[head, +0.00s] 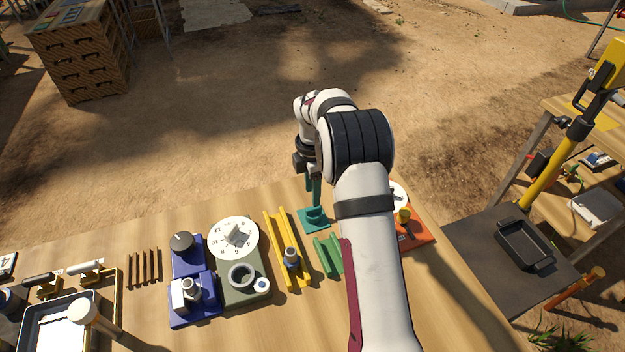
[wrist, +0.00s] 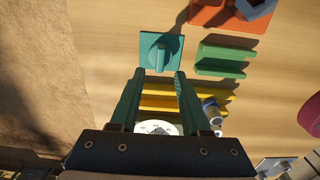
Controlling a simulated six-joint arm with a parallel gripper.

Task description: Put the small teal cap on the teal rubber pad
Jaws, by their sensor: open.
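The small teal cap (wrist: 160,50) is a low round piece with a raised ridge across its top. It sits on the square teal rubber pad (wrist: 174,41), inside the pad's edges. In the head view the cap (head: 314,213) shows on the pad (head: 305,226) near the table's far edge. My gripper (wrist: 160,71) is open, with its two teal fingers apart and nothing between them. Its tips lie by the pad's near edge in the wrist view. In the head view my gripper (head: 315,199) is upright just above the cap.
A green channel block (head: 328,255) and yellow rails (head: 285,250) lie close to the pad. A white dial (head: 233,238) and a blue fixture (head: 194,310) stand farther left. An orange plate (head: 418,236) is to the right, partly behind my arm. Bare ground lies beyond the table edge.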

